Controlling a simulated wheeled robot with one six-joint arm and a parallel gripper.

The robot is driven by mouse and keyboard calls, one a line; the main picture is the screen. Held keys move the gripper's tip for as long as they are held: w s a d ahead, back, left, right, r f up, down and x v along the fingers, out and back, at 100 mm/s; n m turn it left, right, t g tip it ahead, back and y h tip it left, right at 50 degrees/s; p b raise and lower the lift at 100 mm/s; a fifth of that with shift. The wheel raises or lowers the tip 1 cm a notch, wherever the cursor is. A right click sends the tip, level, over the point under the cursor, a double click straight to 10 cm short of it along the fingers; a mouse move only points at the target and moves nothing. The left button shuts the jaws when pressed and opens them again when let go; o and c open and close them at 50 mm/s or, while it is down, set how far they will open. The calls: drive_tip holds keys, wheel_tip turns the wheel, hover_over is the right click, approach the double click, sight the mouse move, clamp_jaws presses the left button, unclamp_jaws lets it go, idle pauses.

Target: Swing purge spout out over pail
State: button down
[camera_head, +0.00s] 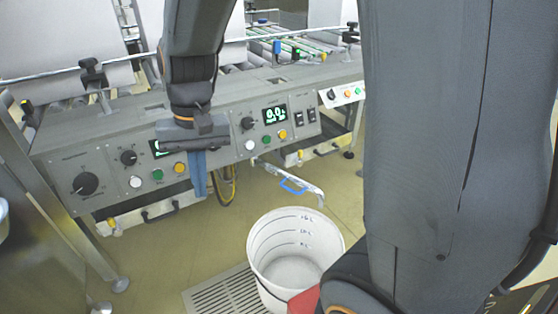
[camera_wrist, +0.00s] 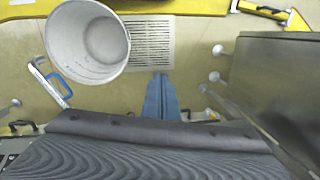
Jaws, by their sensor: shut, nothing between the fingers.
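The purge spout (camera_head: 305,189) is a pale pipe with a blue loop handle (camera_head: 291,187), reaching out from under the control panel. Its tip is near the far rim of the white pail (camera_head: 258,260). In the wrist view the spout (camera_wrist: 38,72) and its blue handle (camera_wrist: 60,86) lie beside the pail (camera_wrist: 68,68), not across its mouth. The pail stands on the floor, open and seemingly empty, with level marks inside. My gripper (camera_head: 200,192), with blue fingers, is shut and empty in front of the panel, left of the spout. Its fingers also show in the wrist view (camera_wrist: 161,97).
The control panel (camera_head: 225,155) carries knobs, coloured buttons and displays. A floor grate (camera_head: 222,296) lies beside the pail. Cables (camera_head: 228,185) hang under the panel behind my gripper. A metal leg frame (camera_head: 45,190) stands at left. Floor between frame and pail is clear.

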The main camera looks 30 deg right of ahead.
drive_tip(key=w+d+f+m+p, duration=0.1)
drive_tip(key=w+d+m, duration=0.25)
drive_tip(key=d, duration=0.35)
drive_tip(key=w+d+f+m+p, duration=0.1)
drive_tip(key=w+d+m+p, duration=0.1)
drive_tip(key=w+d, duration=0.35)
drive_tip(key=m+y+p, duration=0.1)
drive_tip(key=m+p, duration=0.1)
drive_tip(key=m, duration=0.4)
hover_over(293, 176)
drive_tip(key=s, duration=0.1)
wheel_tip(293, 176, down, 4)
wheel_tip(293, 176, down, 10)
drive_tip(key=s+a+b, duration=0.1)
drive_tip(key=b, duration=0.1)
drive_tip(key=shift+r+g, duration=0.2)
drive_tip(key=shift+g, duration=0.1)
drive_tip(key=shift+a, duration=0.1)
